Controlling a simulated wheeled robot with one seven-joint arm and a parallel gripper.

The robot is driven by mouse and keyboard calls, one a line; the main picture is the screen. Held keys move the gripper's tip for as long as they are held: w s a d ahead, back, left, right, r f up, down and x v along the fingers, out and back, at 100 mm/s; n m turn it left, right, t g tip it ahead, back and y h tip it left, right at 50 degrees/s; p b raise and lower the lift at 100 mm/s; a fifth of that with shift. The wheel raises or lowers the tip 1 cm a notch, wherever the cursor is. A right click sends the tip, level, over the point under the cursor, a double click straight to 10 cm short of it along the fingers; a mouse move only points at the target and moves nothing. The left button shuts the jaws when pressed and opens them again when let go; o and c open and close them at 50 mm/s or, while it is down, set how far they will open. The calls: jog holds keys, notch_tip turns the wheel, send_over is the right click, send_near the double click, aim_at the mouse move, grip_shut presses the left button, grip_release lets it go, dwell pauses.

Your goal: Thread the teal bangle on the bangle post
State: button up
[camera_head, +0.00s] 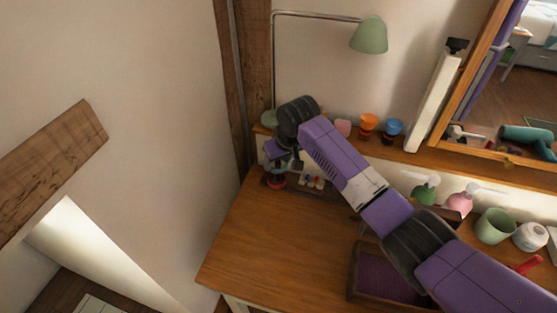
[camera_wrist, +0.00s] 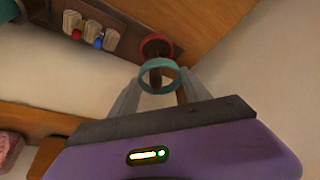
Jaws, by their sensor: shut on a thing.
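My gripper (camera_wrist: 158,82) is shut on the teal bangle (camera_wrist: 158,62), whose ring shows between the two fingertips in the wrist view. The dark brown bangle post (camera_wrist: 155,76) shows through the ring's opening, with a red bangle (camera_wrist: 156,38) lower on it. From this view I cannot tell whether the teal bangle is around the post's tip or just above it. In the head view my gripper (camera_head: 277,158) is at the desk's back left corner, over the red bangle (camera_head: 277,183). My wrist hides most of the post there.
Small pale stands with red and blue pieces (camera_wrist: 86,32) are beside the post. A shelf with orange (camera_head: 368,121) and blue (camera_head: 393,127) cups runs behind. A green lamp (camera_head: 369,36) hangs above. The wooden desk (camera_head: 265,230) is clear in front; an open tray (camera_head: 355,285) lies under my arm.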

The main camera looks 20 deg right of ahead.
jog(key=shift+f+b, duration=1.1)
jog(key=shift+f, duration=1.15)
dwell(0.7)
jog(key=o, duration=1.4)
jog(key=shift+r, duration=0.1)
jog(key=v, duration=0.7)
jog(key=shift+s+r, duration=0.2)
jog(key=shift+r, duration=0.05)
